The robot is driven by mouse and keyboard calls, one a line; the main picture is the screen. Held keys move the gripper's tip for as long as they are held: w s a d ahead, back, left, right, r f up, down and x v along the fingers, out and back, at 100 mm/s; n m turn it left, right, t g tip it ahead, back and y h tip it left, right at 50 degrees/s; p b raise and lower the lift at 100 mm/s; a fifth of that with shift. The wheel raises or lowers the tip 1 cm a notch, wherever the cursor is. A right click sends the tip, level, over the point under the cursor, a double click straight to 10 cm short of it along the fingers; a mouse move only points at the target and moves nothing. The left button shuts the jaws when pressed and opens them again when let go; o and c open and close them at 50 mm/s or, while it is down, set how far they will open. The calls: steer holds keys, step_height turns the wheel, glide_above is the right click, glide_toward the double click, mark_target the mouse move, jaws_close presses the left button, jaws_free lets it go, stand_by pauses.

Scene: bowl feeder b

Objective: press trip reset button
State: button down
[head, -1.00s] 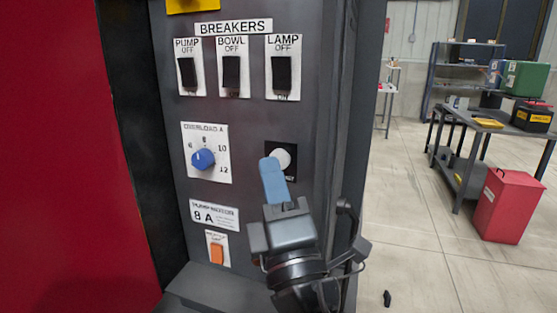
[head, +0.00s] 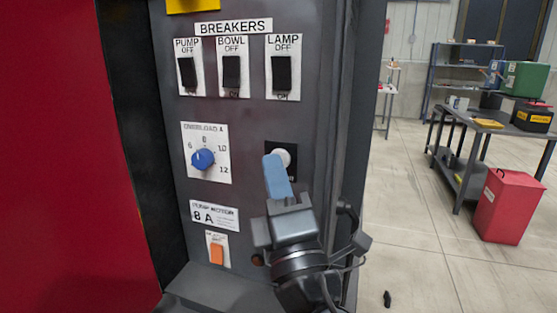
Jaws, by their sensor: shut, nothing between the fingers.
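An orange button (head: 217,253) sits on a small white plate low on the dark grey panel (head: 185,128); its label is too small to read. My gripper (head: 273,160) is shut and empty, with blue fingers pointing up. It is above and to the right of the orange button. Its fingertips overlap the lower part of a round white button or lamp (head: 283,154) on a black plate. Most of that plate's label is hidden behind the fingers. I cannot tell whether the fingertips touch it.
Three black breaker switches, pump (head: 187,73), bowl (head: 231,72) and lamp (head: 282,73), are above. A blue overload dial (head: 203,159) is at left. A ledge (head: 225,287) juts out below. A workbench (head: 480,130) and red bin (head: 508,205) stand far right.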

steer(key=shift+w+d, duration=0.1)
steer(key=shift+w, duration=0.15)
stand_by(0.3)
steer(key=shift+s, duration=0.1)
steer(key=shift+s+a, duration=0.25)
steer(key=shift+s, duration=0.5)
steer(key=shift+s, duration=0.1)
steer(key=s, duration=0.1)
steer(key=s+a, duration=0.1)
steer(key=s, duration=0.2)
steer(key=shift+s+a+b, duration=0.25)
steer(key=shift+a+b, duration=0.05)
steer(key=shift+a, duration=0.1)
stand_by(0.4)
